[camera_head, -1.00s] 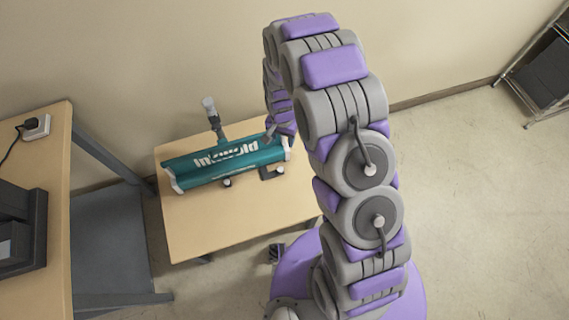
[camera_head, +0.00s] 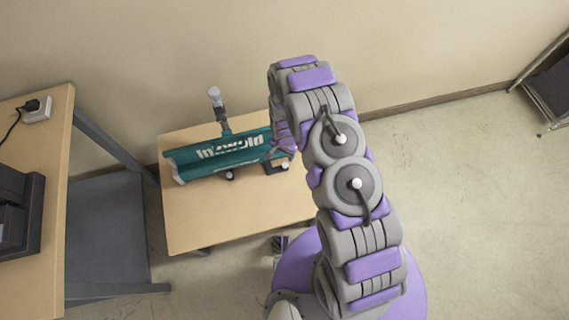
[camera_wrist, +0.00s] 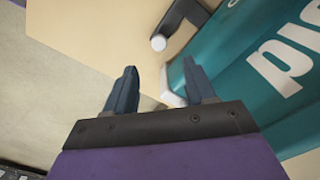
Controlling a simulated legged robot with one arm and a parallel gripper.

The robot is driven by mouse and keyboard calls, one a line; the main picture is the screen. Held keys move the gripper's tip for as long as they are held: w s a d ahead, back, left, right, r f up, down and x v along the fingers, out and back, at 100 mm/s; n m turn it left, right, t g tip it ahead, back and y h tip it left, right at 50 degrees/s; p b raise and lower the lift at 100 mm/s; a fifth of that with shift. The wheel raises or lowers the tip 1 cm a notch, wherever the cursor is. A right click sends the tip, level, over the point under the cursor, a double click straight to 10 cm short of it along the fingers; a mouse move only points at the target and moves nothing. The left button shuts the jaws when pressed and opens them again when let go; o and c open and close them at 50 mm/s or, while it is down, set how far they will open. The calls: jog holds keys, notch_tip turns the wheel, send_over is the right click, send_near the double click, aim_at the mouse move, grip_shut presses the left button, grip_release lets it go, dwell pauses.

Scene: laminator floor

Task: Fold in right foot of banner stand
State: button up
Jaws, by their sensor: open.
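The banner stand (camera_head: 225,155) is a long teal case with white lettering and pale end caps, lying on the small wooden table. In the wrist view the foot (camera_wrist: 180,18) shows at the top, beyond my fingertips. My gripper (camera_wrist: 160,82) is open and empty, its two dark fingers apart at the stand's white end cap (camera_wrist: 172,85). Contact with the cap cannot be told. In the head view my arm partly hides the gripper and the stand's right end.
The small table (camera_head: 235,210) has clear room in front of the stand. A grey post with a pale tip (camera_head: 216,100) rises behind the case. A taller desk (camera_head: 45,220) stands left. The wall is close behind; open floor (camera_head: 460,210) lies right.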

aim_at(285, 164)
notch_tip(285, 164, down, 10)
jog(key=shift+w+r+b, duration=0.1)
jog(key=shift+b, duration=1.1)
jog(key=shift+d, duration=0.1)
jog(key=shift+c, duration=0.4)
grip_shut()
